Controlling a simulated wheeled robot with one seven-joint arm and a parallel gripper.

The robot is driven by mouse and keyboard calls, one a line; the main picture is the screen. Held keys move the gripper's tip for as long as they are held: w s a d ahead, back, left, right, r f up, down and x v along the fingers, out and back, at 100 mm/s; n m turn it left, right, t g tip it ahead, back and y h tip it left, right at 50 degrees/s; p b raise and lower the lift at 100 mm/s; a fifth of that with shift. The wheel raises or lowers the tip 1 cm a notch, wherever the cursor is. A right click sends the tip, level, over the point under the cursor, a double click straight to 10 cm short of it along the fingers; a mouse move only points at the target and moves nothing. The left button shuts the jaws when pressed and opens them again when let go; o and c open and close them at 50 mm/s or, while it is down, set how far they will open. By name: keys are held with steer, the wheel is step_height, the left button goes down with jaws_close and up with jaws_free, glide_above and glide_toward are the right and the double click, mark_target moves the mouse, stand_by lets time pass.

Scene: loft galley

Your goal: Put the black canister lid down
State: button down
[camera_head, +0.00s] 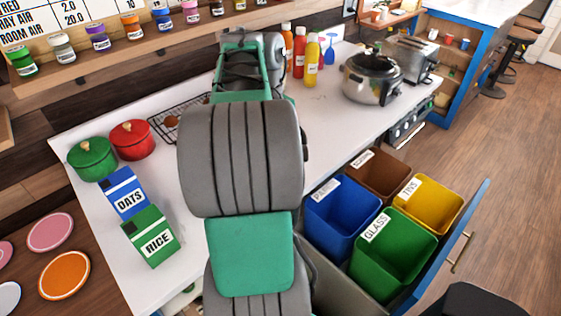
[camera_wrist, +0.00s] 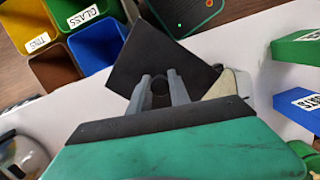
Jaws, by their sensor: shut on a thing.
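The black canister lid (camera_wrist: 150,58) is a flat, dark square plate with a round knob, seen in the wrist view. My gripper (camera_wrist: 160,88) has its two grey fingers closed on the lid's knob. The lid is held in front of the fingers, turned at an angle to the white counter's edge. I cannot tell its height above the counter. In the head view my own arm hides the gripper and the lid. A pale rounded object (camera_wrist: 232,84) shows partly behind the lid in the wrist view; I cannot tell what it is.
The white counter (camera_head: 325,118) carries an OATS box (camera_head: 127,193), a RICE box (camera_head: 150,238), green (camera_head: 91,158) and red (camera_head: 132,140) pots, bottles (camera_head: 312,62) and a cooker (camera_head: 372,78). An open drawer with blue (camera_head: 340,218), green (camera_head: 392,250), brown and yellow bins juts out on the right.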

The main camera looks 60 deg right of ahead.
steer(key=n, duration=0.1)
steer(key=s+n, duration=0.1)
steer(key=n, duration=0.1)
steer(key=d+n, duration=0.1)
steer(key=n, duration=0.1)
steer(key=shift+s+f+h, duration=0.15)
steer(key=shift+f+h, duration=0.05)
steer(key=shift+h, duration=0.1)
steer(key=n, duration=0.5)
steer(key=shift+s+d+h, duration=0.15)
steer(key=shift+d+h, duration=0.15)
steer(key=shift+h, duration=0.1)
steer(key=shift+n, duration=0.3)
steer(key=w+d+f, duration=0.2)
steer(key=d+f, duration=0.1)
steer(key=w+d+f+p, duration=0.1)
steer(key=w+d+f, duration=0.2)
steer(key=d, duration=0.1)
steer(key=w+d+f, duration=0.2)
steer(key=d+f, duration=0.1)
steer(key=d, duration=0.1)
steer(key=shift+w+d, duration=0.1)
steer(key=shift+w, duration=0.05)
steer(key=shift+w+d+f, duration=0.15)
steer(key=shift+f, duration=0.2)
steer(key=shift+d+f+p, duration=0.1)
steer(key=shift+f+p, duration=0.45)
steer(key=shift+f, duration=1.1)
steer(key=shift+f, duration=0.1)
